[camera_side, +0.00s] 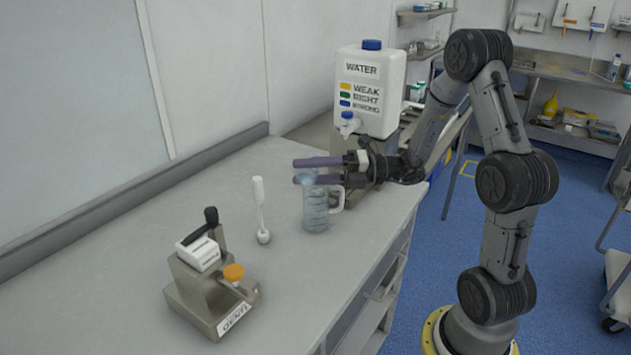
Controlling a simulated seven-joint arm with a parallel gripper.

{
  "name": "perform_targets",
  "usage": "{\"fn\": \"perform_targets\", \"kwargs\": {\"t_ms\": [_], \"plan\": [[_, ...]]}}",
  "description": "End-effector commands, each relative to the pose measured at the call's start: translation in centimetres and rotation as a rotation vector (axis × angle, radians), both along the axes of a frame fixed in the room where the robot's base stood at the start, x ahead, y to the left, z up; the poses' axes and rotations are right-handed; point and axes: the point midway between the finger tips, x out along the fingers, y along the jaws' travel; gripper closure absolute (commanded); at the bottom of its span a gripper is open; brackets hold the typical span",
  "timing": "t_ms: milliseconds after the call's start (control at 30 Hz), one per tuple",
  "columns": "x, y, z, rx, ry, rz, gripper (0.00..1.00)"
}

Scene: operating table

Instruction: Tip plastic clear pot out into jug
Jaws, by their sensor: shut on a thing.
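The clear jug (315,213) stands upright on the grey worktop, with its handle on the right. My gripper (303,171) reaches in from the right, its two long purple-grey fingers lying level just above the jug's mouth. It is shut on the plastic clear pot (308,177), a small pale, see-through shape between the fingers at the jug's top. The fingers hide much of the pot. I cannot tell how far it is tilted or whether anything is leaving it. The jug's rim is partly covered, and its contents are hard to make out.
A white water container (369,90) with a blue cap and tap stands behind my gripper. A white-handled spoon or scoop (261,212) is left of the jug. A metal stand (205,275) with an orange-capped item is at front left. The worktop between them is clear.

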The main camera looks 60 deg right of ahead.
Motion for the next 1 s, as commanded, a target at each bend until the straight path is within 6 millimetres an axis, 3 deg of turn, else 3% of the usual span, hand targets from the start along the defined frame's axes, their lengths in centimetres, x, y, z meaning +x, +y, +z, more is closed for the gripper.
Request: {"fn": "perform_targets", "kwargs": {"t_ms": [1000], "plan": [[0.03, -0.18, 0.47, 0.105, 0.029, 0.0, 1.0]]}}
